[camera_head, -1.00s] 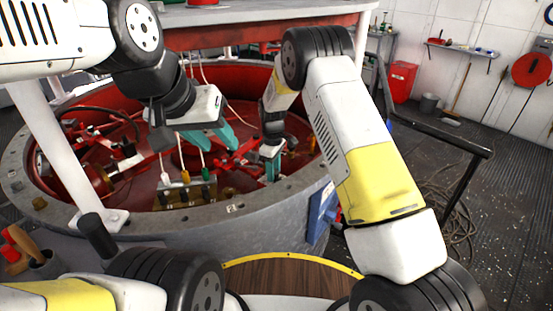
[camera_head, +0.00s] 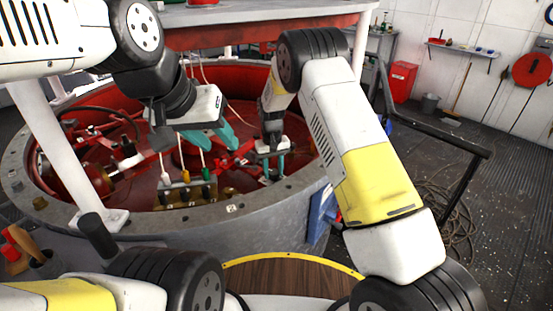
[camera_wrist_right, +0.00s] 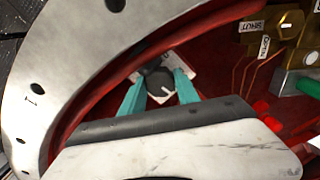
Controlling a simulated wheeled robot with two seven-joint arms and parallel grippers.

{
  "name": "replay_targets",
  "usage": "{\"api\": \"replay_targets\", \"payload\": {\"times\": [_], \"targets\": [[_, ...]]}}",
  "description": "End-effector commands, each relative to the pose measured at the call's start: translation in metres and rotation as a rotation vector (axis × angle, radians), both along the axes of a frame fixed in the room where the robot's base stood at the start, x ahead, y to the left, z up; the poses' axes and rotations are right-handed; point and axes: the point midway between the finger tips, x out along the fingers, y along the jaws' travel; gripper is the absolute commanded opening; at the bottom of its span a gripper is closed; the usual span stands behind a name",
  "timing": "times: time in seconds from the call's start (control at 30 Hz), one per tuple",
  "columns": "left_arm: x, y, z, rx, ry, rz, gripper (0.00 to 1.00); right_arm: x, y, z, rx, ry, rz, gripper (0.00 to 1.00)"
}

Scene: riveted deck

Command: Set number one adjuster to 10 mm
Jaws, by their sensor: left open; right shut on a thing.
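The adjuster knob (camera_wrist_right: 160,82) is dark and round with a white pointer line, on a white plate (camera_wrist_right: 187,57) in the right wrist view. The plate's markings are too small to read. My right gripper (camera_head: 272,167) reaches down inside the red-lined ring; in its wrist view the teal fingers (camera_wrist_right: 159,90) are closed on the knob's two sides. The knob is hidden in the head view. My left gripper (camera_head: 208,138) is open and empty above the brass block with levers.
A grey bolted rim (camera_head: 262,205) encircles the red well. A brass block (camera_head: 185,196) with coloured handles stands left of my right gripper. Brass parts (camera_wrist_right: 288,27) with SHUT and OPEN labels show in the wrist view. A white post (camera_head: 62,150) stands at left.

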Motion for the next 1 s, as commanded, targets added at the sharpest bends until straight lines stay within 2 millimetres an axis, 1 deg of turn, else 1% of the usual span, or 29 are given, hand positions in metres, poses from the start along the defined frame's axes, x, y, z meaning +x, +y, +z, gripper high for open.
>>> {"api": "replay_targets", "payload": {"times": [0.3,0.77,0.8,0.87,0.9,1.0], "targets": [[0.0,0.0,0.0,0.0,0.0,0.0,0.41,0.0009,0.0001,0.0009,0.0,-0.002,-0.09,0.0],[0.0,0.0,0.0,0.0,0.0,0.0,0.41,0.001,0.0001,0.0009,0.0,-0.003,-0.101,0.0],[0.0,0.0,0.0,0.0,0.0,0.0,0.41,0.001,0.0001,0.001,0.0,-0.003,-0.101,0.43],[0.0,0.0,0.0,0.0,0.0,0.0,0.41,0.0009,0.0002,0.0009,0.0,-0.003,-0.101,0.55],[0.0,0.0,0.0,0.0,0.0,0.0,0.41,0.0008,0.0001,0.0008,0.0,-0.003,-0.101,0.59],[0.0,0.0,0.0,0.0,0.0,0.0,0.41,0.0006,0.0001,0.0005,0.001,-0.001,-0.1,0.59]]}}
